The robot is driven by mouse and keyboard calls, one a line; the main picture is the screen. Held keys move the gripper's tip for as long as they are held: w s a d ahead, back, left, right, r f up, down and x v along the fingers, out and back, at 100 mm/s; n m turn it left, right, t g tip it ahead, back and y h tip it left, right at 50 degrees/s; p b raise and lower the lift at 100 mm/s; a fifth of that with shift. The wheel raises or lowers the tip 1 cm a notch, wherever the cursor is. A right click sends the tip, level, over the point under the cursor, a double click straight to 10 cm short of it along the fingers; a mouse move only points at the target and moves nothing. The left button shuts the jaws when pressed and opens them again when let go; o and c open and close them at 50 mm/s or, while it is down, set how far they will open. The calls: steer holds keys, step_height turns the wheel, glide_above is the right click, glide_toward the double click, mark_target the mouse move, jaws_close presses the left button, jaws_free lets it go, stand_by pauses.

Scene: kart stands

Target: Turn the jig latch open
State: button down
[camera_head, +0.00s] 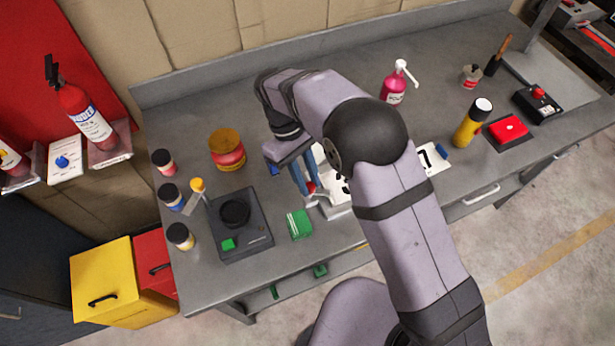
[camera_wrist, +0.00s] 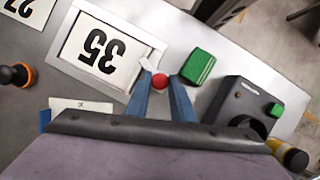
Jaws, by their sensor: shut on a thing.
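The jig (camera_wrist: 88,79) is a pale frame around a white plate (camera_wrist: 100,48) marked 35, left of centre in the wrist view. The latch's red knob (camera_wrist: 160,82) is at the jig's corner beside a short pale lever (camera_wrist: 152,64). My gripper (camera_wrist: 162,80) has its two blue fingers on either side of the knob and is shut on it. In the head view, my gripper (camera_head: 308,188) reaches down to the red knob (camera_head: 312,187). My arm hides much of the jig (camera_head: 336,211) and plate there. The lever's exact angle is hard to tell.
A green block (camera_wrist: 198,67) lies close to the right finger in the wrist view. Beyond it stands a black device (camera_wrist: 238,102) with a green button. Several jars and a yellow-and-red canister (camera_head: 227,152) stand at the bench's left. Another number card (camera_head: 433,160) lies right of my arm.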

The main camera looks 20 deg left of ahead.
steer(key=m, duration=0.2)
steer(key=m+g+y, duration=0.1)
steer(key=m, duration=0.3)
steer(key=shift+w+d+r+g+y+p, duration=0.1)
steer(key=shift+w+g+y+p, duration=0.15)
steer(key=shift+g+y+p, duration=0.15)
steer(key=m+y, duration=0.1)
steer(key=m, duration=0.2)
steer(key=m+y, duration=0.1)
steer(key=m, duration=0.3)
steer(key=shift+w+d+g, duration=0.1)
steer(key=shift+d+g, duration=0.1)
steer(key=shift+g, duration=0.1)
steer(key=shift+y, duration=0.3)
steer(key=c, duration=1.5)
jaws_free()
steer(key=shift+c, duration=0.2)
steer(key=b+v, duration=0.2)
steer(key=v, duration=0.5)
steer(key=shift+r, duration=0.1)
